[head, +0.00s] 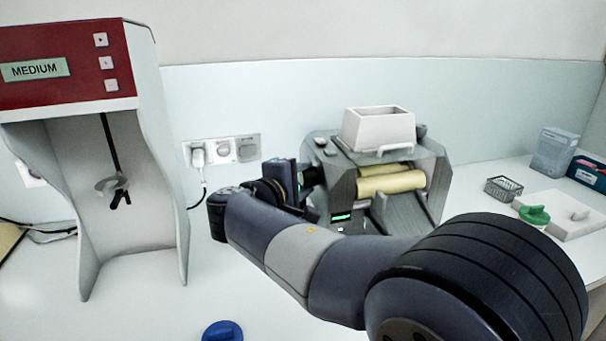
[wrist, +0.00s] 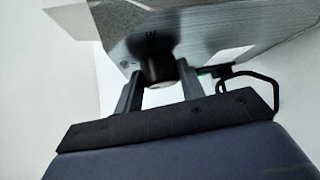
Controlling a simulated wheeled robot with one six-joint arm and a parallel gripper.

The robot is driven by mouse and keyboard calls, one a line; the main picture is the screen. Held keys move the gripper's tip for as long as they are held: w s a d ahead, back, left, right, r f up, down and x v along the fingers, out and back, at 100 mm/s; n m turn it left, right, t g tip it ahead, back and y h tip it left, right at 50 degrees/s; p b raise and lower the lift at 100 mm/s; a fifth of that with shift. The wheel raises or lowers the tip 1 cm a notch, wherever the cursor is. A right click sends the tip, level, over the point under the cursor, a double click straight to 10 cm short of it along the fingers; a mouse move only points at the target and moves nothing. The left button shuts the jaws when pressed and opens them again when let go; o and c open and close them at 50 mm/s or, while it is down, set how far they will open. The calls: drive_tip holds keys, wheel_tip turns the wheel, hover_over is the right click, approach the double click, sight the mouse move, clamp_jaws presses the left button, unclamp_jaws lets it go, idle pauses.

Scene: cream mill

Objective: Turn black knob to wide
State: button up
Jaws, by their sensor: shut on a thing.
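The mill (head: 436,165) stands on the bench right of centre, grey with cream rollers (head: 390,183) and a white hopper (head: 378,129) on top. The black knob (head: 308,177) is on the mill's left side, mostly hidden by my gripper in the head view. In the wrist view the knob (wrist: 158,72) sticks out from the grey side panel (wrist: 185,42), between my two fingers. My gripper (wrist: 160,85) is shut on it. In the head view my gripper (head: 297,180) is at the mill's left side. The knob's setting cannot be read.
A red-topped mixer (head: 70,64) marked MEDIUM stands at the left. A wall socket (head: 222,151) with a plug is behind my arm. A wire basket (head: 503,189), a green lid (head: 534,215) and boxes (head: 553,151) are at the right. A blue lid (head: 222,331) lies in front.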

drive_tip(key=r+n+g+p, duration=0.1)
drive_tip(key=p, duration=0.5)
drive_tip(key=shift+w+r+g, duration=0.1)
drive_tip(key=shift+r+g, duration=0.05)
drive_tip(key=shift+g, duration=0.15)
drive_tip(key=shift+w+a+n+g+p, duration=0.1)
drive_tip(key=shift+n+g+p, duration=0.85)
drive_tip(key=shift+p, duration=1.75)
drive_tip(key=shift+w+d+n+g+p, duration=0.15)
drive_tip(key=shift+n+g+p, duration=0.35)
drive_tip(key=shift+g+p, duration=1.5)
drive_tip(key=shift+w+a+n+g+p, duration=0.15)
drive_tip(key=shift+n+g+p, duration=0.4)
drive_tip(key=shift+p, duration=2.9)
drive_tip(key=shift+f+n, duration=0.2)
drive_tip(key=shift+n, duration=0.1)
drive_tip(key=o, duration=1)
